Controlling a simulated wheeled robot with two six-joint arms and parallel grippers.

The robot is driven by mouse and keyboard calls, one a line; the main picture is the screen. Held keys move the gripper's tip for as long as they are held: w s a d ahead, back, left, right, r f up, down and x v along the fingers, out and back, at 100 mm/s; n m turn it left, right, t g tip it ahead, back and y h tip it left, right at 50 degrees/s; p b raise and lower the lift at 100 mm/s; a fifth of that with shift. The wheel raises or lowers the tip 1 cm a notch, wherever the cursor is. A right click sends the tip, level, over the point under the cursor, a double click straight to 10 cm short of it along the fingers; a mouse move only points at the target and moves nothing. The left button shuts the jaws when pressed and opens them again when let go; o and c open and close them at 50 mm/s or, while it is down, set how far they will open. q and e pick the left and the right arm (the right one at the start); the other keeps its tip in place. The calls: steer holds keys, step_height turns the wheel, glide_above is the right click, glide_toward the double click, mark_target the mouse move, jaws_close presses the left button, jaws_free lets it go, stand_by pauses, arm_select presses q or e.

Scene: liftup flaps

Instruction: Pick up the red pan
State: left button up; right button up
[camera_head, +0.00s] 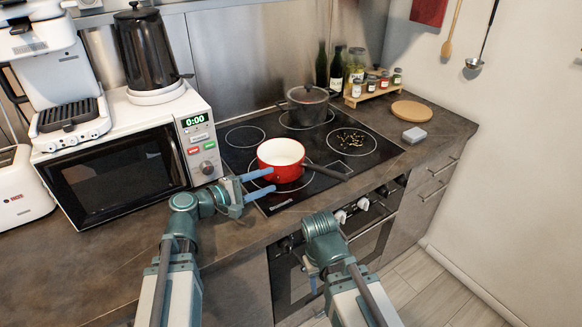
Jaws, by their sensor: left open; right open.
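The red pan (283,167) with a white inside stands upright on the front left burner of the black cooktop (230,158). Its dark handle (331,173) points right and slightly toward me. My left gripper (264,183) is open just left of the pan, its two blue fingers pointing right toward the pan's side. It appears empty; whether a finger touches the pan I cannot tell. My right gripper (314,282) is low in front of the oven, below the counter edge and apart from the pan. Its fingers are mostly hidden behind the wrist.
A dark lidded pot (304,106) stands on a rear burner. A white microwave (120,158) with a black kettle (147,50) on top stands left of the cooktop. Spice jars (371,83) and a round wooden board (411,111) sit at the right. Oven knobs (341,217) protrude in front.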

mark_target(303, 165)
arm_select(q)
steer(key=shift+r, duration=0.1)
steer(key=b+x, duration=0.1)
steer(key=x, duration=0.7)
steer(key=shift+d, duration=0.3)
steer(key=shift+r+x, duration=0.2)
steer(key=shift+x, duration=1.15)
steer(key=shift+r+x, duration=0.15)
steer(key=shift+x, duration=1.15)
steer(key=shift+c, duration=0.3)
jaws_close()
